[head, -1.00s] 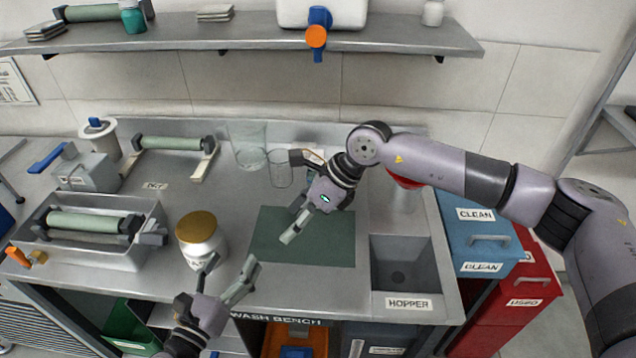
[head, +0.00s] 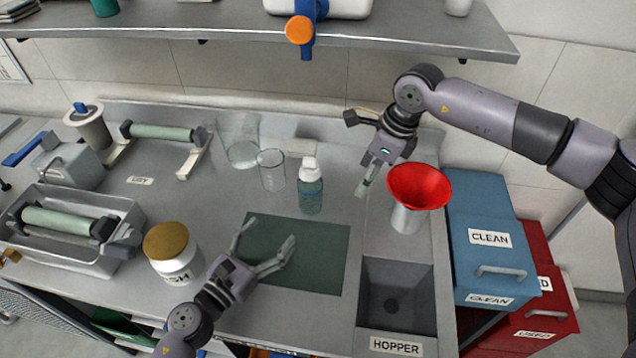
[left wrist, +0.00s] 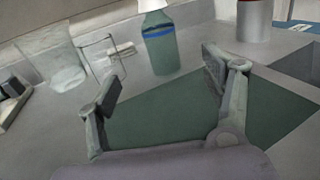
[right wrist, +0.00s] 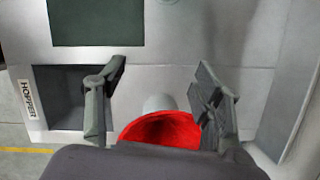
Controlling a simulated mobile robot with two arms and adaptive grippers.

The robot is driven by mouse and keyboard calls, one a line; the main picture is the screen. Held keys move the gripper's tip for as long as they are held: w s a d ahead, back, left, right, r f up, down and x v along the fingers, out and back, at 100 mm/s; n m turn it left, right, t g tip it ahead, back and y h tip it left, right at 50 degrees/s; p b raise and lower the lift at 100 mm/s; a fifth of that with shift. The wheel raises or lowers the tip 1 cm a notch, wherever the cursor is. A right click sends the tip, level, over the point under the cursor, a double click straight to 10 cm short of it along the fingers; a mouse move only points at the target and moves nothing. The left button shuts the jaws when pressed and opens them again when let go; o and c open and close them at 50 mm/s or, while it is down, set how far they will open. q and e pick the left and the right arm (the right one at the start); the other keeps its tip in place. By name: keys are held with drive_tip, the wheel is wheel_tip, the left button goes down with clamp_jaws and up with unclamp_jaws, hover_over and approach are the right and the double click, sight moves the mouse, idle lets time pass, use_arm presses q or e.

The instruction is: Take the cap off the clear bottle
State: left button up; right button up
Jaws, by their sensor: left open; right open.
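The clear bottle (head: 311,196) holds blue-green liquid and wears a white cap (head: 309,166). It stands upright at the back edge of the dark green mat (head: 325,268). My right gripper (head: 367,178) is open and empty, right of the bottle, behind the red funnel (head: 419,187). The right wrist view does not show the bottle.
The funnel sits in a metal cup (head: 406,220) behind the hopper sink (head: 397,293). Two glass beakers (head: 238,140) (head: 271,170) stand left of the bottle. A brown-lidded white jar (head: 172,252) is left of my left gripper. The mat's right part is clear.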

sight(304, 195)
use_arm(q)
drive_tip(key=shift+w+d+r, duration=0.1)
drive_tip(key=shift+w+d, duration=0.2)
drive_tip(key=shift+w, duration=0.15)
drive_tip(key=x, duration=1.5)
